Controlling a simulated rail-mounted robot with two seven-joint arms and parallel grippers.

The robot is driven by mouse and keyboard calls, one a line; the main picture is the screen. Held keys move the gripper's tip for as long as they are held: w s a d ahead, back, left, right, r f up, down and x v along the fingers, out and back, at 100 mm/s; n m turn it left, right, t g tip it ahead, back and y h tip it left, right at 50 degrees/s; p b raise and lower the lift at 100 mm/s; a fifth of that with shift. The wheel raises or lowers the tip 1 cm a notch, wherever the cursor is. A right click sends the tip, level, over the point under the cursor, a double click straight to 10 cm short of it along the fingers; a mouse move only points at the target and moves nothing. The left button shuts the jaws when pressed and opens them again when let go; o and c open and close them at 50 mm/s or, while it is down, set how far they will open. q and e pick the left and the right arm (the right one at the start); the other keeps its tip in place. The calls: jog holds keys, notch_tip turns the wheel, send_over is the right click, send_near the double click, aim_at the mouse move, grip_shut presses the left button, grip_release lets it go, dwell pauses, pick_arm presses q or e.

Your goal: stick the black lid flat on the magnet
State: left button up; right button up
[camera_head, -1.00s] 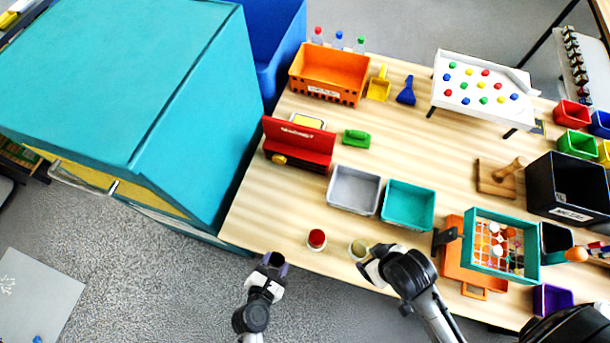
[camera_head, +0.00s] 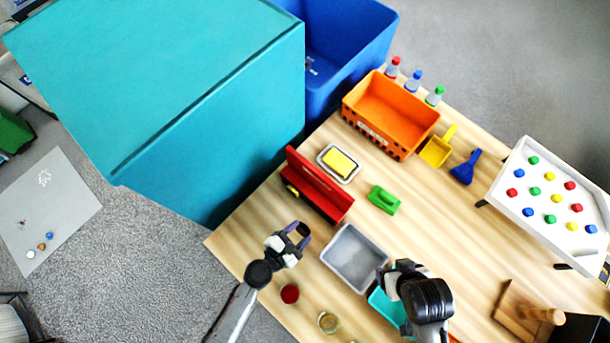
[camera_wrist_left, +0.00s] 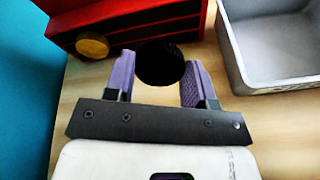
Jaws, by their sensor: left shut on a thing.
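A black round lid (camera_wrist_left: 160,66) is between the purple fingers of my left gripper (camera_wrist_left: 160,82) in the left wrist view. In the head view my left gripper (camera_head: 297,236) is over the table's left part, just in front of the red stand (camera_head: 320,188). The red stand, which I take for the magnet, is also in the wrist view (camera_wrist_left: 150,22), just beyond the lid. A gold round lid (camera_wrist_left: 92,45) is on its front, left of the black lid. I cannot tell whether the black lid touches the stand. My right gripper (camera_head: 388,284) is by the bins; its fingers are unclear.
A grey bin (camera_head: 352,258) stands right of my left gripper, with a teal bin (camera_head: 385,306) beside it. A red-topped jar (camera_head: 289,294) and another jar (camera_head: 328,322) stand near the front edge. A green block (camera_head: 383,199) lies behind. The teal cabinet (camera_head: 250,120) is at the left.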

aim_at(320, 212)
pick_arm(q)
jog(key=shift+w+d+f+b, duration=0.25)
jog(key=shift+f+b, duration=0.05)
jog(key=shift+f, duration=0.15)
jog(key=shift+w+d+f+b, duration=0.75)
jog(key=shift+w+d+f, duration=0.15)
jog(key=shift+w+f, duration=0.15)
jog(key=shift+w+d, duration=0.6)
jog(key=shift+w, duration=0.15)
jog(key=shift+w+d, duration=0.3)
jog(key=shift+w, duration=0.05)
jog(key=shift+w, duration=0.1)
jog(key=o, duration=1)
